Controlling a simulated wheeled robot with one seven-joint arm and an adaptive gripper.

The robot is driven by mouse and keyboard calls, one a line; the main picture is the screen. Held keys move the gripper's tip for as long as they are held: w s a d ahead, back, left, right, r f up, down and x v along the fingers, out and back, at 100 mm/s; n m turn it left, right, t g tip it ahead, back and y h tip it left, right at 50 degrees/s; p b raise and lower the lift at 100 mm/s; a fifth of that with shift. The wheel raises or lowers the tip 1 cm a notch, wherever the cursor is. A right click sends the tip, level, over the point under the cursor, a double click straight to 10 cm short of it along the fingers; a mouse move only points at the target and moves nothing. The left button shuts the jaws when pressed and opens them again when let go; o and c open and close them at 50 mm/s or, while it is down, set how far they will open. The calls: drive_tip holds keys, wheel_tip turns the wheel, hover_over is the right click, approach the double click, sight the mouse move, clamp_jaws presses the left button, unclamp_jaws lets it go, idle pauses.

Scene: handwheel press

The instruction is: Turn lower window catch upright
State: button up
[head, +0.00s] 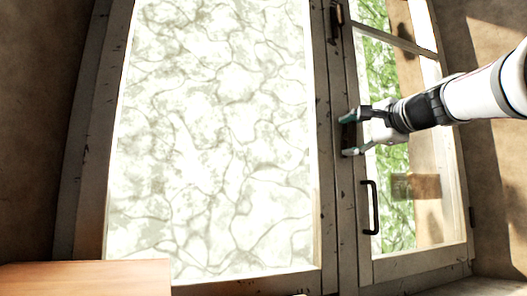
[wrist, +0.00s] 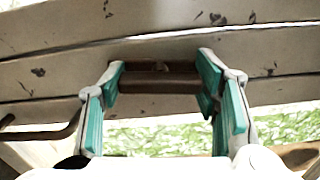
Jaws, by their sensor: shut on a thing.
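The lower window catch (wrist: 158,82) is a dark brown bar on the wooden window frame. In the wrist view it spans the space between my two fingers and lies roughly along the length of the frame post. My gripper (head: 350,132) is at the middle post in the head view, one finger above the other. In the wrist view my gripper (wrist: 160,85) has its teal pads at either end of the catch and is shut on it. The catch's ends are partly hidden by the fingers. In the head view it is too small and covered to read clearly.
A dark pull handle (head: 374,207) is on the right sash just below my gripper. It shows at the left of the wrist view (wrist: 50,132). An upper catch (head: 336,18) is higher on the post. A wooden surface (head: 85,278) is at lower left.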

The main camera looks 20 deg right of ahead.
drive_tip(key=shift+w+n+b, duration=0.1)
drive_tip(key=shift+n+b, duration=0.3)
drive_tip(key=shift+n, duration=0.2)
drive_tip(key=o, duration=1.2)
drive_tip(key=shift+c, duration=0.2)
drive_tip(key=s, duration=1.2)
drive_tip(key=shift+d, duration=0.2)
